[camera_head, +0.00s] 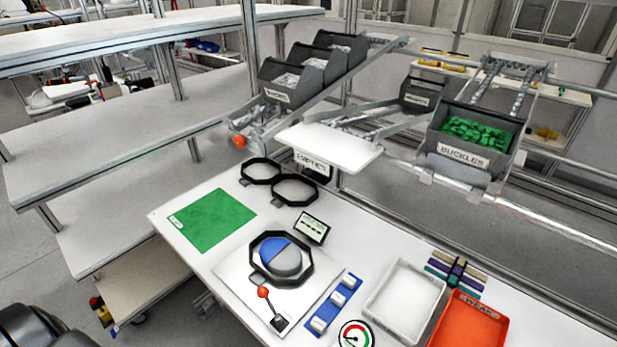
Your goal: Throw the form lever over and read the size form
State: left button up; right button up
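The form lever (272,309) has a red ball knob and a dark base. It stands at the front of a white plate (232,270) on the workbench, leaning up and to the left. Behind it the size form (287,262), a dome half blue and half grey, sits inside a black octagonal ring. A small display (312,228) with a pale screen stands behind the form; its text is too small to read. A round gauge (355,335) with red and green arcs lies at the front edge of view. Neither of my grippers shows; a dark arm part of mine is at the bottom left.
A green mat (212,219) and two black octagonal rings (295,189) lie at the back left of the bench. A blue strip with white blocks (334,304), a white tray (404,301) and a red tray (469,322) are at the right. A buckles bin (470,141) hangs above.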

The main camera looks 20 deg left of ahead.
aim_at(264, 292)
jog(key=k, duration=0.5)
jog(key=u, duration=0.7)
jog(key=i, duration=0.4)
jog(key=u, duration=0.2)
jog(key=k, duration=0.2)
jog(key=z, duration=0.05)
